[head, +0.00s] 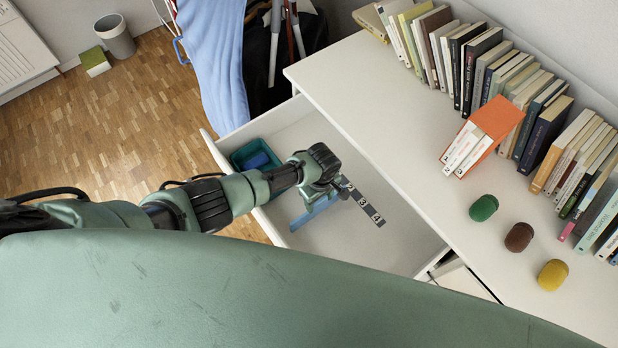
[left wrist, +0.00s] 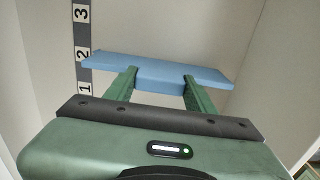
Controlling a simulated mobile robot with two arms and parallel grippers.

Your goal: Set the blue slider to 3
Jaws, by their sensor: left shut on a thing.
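The blue slider (head: 314,213) is a flat bar standing inside the open white drawer (head: 405,245). My left gripper (left wrist: 160,82) is shut on the blue slider (left wrist: 155,70), one finger near each side of its middle in the left wrist view. A dark scale strip (head: 369,209) with white number tiles lies beside it; 3 and 4 are readable in the head view. In the left wrist view the scale strip (left wrist: 82,34) shows 1, 2 and 3, and the slider's left end is at the lower edge of the 2. My right gripper is not in view.
A teal box (head: 241,158) with a blue thing in it sits in the drawer's far left corner. The white desktop (head: 400,130) beside the drawer carries a row of books, an orange-cased set (head: 497,119), and green (head: 483,208), brown (head: 519,237) and yellow (head: 552,275) lumps.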

